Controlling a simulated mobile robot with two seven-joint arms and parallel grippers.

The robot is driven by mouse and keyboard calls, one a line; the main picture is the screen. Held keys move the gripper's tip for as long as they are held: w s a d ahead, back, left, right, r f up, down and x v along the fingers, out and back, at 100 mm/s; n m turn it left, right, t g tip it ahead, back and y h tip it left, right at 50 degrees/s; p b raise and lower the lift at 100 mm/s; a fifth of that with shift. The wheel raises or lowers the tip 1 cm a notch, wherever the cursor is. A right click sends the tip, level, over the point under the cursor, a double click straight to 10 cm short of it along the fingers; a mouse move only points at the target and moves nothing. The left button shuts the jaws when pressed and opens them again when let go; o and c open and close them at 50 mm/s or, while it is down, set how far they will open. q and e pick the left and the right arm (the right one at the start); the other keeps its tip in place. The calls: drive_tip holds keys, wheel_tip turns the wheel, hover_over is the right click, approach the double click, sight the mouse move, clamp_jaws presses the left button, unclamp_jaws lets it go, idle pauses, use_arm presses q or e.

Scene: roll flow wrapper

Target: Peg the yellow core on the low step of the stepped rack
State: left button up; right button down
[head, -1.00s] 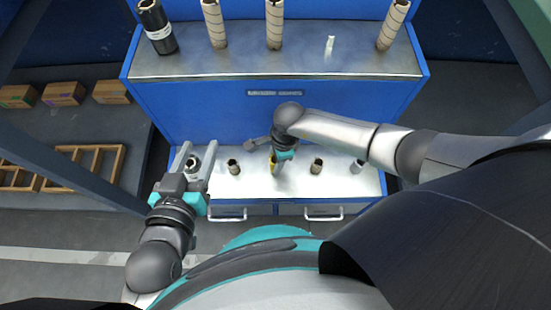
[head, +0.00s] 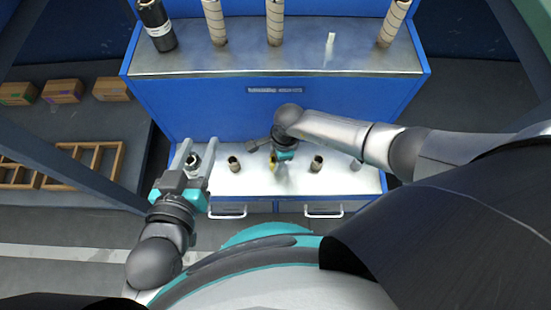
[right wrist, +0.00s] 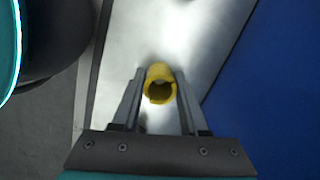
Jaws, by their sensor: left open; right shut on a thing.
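The yellow core (right wrist: 160,88) stands between the fingers of my right gripper (right wrist: 159,74) in the right wrist view, its open end facing the camera. My right gripper is shut on it. In the head view the yellow core (head: 272,159) is mostly hidden behind my right gripper (head: 278,166), over the middle of the low step (head: 258,185) of the stepped rack. Whether a peg is inside the core or its foot touches the step cannot be seen. My left gripper (head: 196,152) is open at the left end of the low step, with no visible hold on anything.
Short cores stand on the low step: a dark-and-white one (head: 193,162), a brown one (head: 234,163), another brown one (head: 317,162) and a grey one (head: 356,164). The high step (head: 300,62) holds tall cores and a small white peg (head: 330,41). A wooden frame (head: 75,165) lies at left.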

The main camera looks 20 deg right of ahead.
drive_tip(key=shift+d+f, duration=0.1)
drive_tip(key=shift+f, duration=0.05)
unclamp_jaws()
idle(0.7)
wheel_tip(320, 180, up, 8)
drive_tip(key=p, duration=0.7)
drive_tip(key=shift+p, duration=0.3)
drive_tip(key=shift+s, duration=0.1)
idle(0.4)
